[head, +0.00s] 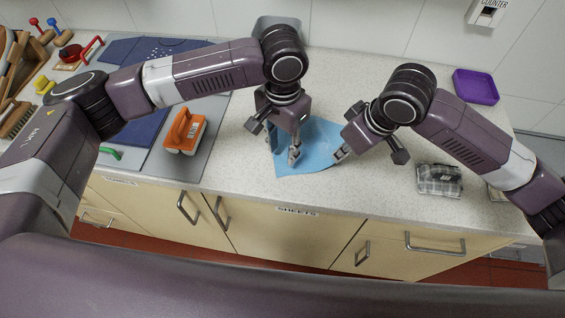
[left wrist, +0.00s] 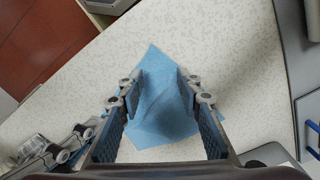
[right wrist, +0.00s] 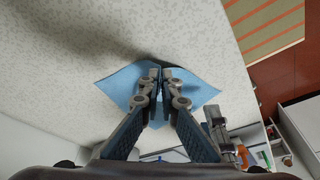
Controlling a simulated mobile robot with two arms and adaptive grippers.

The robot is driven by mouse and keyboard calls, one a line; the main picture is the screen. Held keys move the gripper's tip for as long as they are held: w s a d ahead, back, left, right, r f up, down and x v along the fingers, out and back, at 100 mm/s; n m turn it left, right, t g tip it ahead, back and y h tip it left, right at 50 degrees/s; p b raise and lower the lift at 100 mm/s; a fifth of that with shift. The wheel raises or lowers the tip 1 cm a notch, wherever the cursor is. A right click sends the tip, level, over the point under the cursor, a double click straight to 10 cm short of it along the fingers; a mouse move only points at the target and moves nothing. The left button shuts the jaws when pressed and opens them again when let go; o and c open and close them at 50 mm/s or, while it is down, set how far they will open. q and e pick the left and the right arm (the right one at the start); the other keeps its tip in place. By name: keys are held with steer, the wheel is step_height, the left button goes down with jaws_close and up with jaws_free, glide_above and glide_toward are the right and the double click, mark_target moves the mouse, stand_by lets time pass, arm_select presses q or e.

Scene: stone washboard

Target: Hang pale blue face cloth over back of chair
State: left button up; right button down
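The pale blue face cloth (head: 318,150) lies spread and creased on the speckled counter, and shows in the left wrist view (left wrist: 160,110) and right wrist view (right wrist: 122,82). My left gripper (head: 282,150) points down over the cloth's left part. Its fingers (left wrist: 160,82) are apart with cloth visible between them. My right gripper (head: 340,156) is at the cloth's right corner. Its fingertips (right wrist: 160,72) are together and appear to pinch that corner, though the contact is partly hidden. I cannot make out a chair in any view.
An orange-handled brush (head: 184,132) stands on the grey board at left. A checked grey cloth bundle (head: 440,180) lies to the right, and a purple tray (head: 475,87) behind it. A striped panel (right wrist: 265,25) shows beyond the counter edge. The counter between cloth and tray is clear.

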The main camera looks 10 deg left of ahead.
mark_target(282, 166)
arm_select(q)
steer(key=shift+f, duration=2.2)
steer(key=shift+f, duration=0.1)
steer(key=shift+c, duration=0.2)
jaws_close()
steer(key=shift+r, duration=2.5)
